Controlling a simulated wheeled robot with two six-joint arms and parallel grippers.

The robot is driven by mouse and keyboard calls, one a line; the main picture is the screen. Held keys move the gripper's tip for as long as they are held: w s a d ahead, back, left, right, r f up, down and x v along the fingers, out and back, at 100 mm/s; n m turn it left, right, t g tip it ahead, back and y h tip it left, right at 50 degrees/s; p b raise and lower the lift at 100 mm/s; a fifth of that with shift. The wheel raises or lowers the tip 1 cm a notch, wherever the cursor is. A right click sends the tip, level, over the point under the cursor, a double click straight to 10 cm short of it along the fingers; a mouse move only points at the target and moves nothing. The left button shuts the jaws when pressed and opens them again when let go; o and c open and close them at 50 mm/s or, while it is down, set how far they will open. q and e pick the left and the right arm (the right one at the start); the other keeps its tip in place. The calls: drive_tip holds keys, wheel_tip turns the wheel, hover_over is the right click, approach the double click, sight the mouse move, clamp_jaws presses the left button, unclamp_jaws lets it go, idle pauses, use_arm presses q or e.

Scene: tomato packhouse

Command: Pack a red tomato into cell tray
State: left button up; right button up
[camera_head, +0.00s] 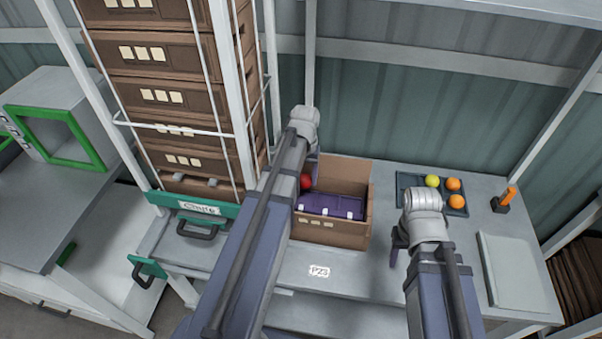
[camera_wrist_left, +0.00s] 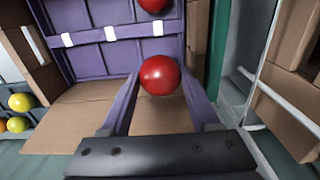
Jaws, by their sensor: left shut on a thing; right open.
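A red tomato (camera_wrist_left: 160,75) is between the purple fingertips of my left gripper (camera_wrist_left: 163,88), which is shut on it. A red tomato also shows in the head view (camera_head: 306,182) beside my left gripper (camera_head: 312,168), at the left part of an open cardboard box (camera_head: 345,233). A purple tray (camera_head: 331,206) with white tabs lies in the box; it also shows in the left wrist view (camera_wrist_left: 103,58). A second red tomato (camera_wrist_left: 153,5) shows at the tray, cut by the top edge. My right gripper (camera_head: 398,246) is open and empty, right of the box.
A dark tray (camera_head: 412,178) at the back right of the grey table (camera_head: 385,290) holds a yellow tomato (camera_head: 432,181) and orange ones (camera_head: 455,201). An orange-handled item (camera_head: 503,200) and a pale board (camera_head: 514,264) lie further right. Stacked brown crates (camera_head: 160,60) stand at left.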

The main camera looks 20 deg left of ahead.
use_arm(q)
drive_tip(key=shift+a+f+b, duration=0.15)
drive_tip(key=shift+f+b, duration=0.4)
drive_tip(key=shift+f, duration=0.15)
wheel_tip(320, 180, down, 6)
drive_tip(key=b, duration=0.5)
drive_tip(key=shift+r+b, duration=0.15)
drive_tip(key=shift+b, duration=0.25)
use_arm(e)
wheel_tip(320, 180, down, 7)
drive_tip(key=shift+f, duration=0.1)
use_arm(q)
drive_tip(key=o, duration=1)
drive_tip(key=shift+c, duration=0.5)
drive_tip(key=shift+c, duration=1.2)
drive_tip(key=shift+r, duration=0.15)
use_arm(e)
drive_tip(key=shift+r, duration=0.25)
